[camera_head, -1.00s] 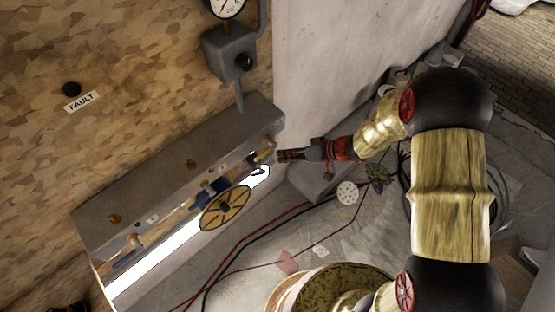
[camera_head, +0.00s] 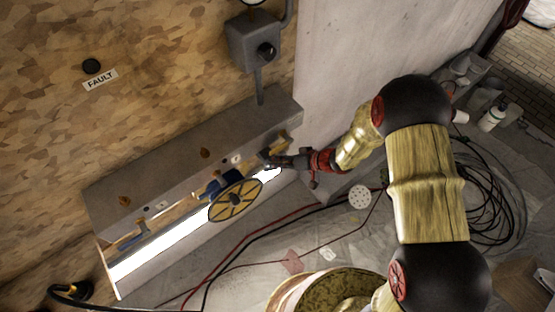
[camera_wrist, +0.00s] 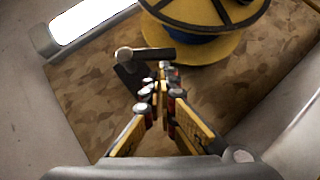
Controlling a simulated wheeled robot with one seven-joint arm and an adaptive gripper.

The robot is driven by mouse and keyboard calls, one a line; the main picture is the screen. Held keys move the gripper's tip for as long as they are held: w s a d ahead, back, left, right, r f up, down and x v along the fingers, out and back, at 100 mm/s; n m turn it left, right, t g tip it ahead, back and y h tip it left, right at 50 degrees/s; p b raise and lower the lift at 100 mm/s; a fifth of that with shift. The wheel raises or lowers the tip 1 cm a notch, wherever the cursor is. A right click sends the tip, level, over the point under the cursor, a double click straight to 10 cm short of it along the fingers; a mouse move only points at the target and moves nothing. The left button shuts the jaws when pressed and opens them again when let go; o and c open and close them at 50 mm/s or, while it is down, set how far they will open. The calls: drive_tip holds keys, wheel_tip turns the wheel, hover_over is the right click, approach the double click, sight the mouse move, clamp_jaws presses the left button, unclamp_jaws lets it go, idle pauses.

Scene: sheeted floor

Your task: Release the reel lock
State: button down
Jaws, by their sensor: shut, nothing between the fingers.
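The reel (camera_head: 236,200), a yellow spoked disc on a blue body, is mounted in the grey wall box. It also shows at the top of the wrist view (camera_wrist: 210,25). A small dark lever with a pale round knob (camera_wrist: 125,55), perhaps the reel lock, stands beside the reel in the wrist view. My gripper (camera_head: 272,162) reaches into the right end of the box. In the wrist view my gripper (camera_wrist: 160,85) has its fingertips together, empty, just below the dark lever. I cannot tell whether they touch it. The lever is hidden behind my gripper in the head view.
The grey box (camera_head: 190,150) has a bright light strip (camera_head: 165,243) along its front. A FAULT label (camera_head: 100,79) and a dark button (camera_head: 92,66) are on the wooden wall. A grey switch box (camera_head: 255,42) is above. Red and black cables lie on the sheeted floor.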

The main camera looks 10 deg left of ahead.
drive_tip(key=s+f+b, duration=0.1)
drive_tip(key=b, duration=0.2)
drive_tip(key=shift+a, duration=0.35)
idle(0.3)
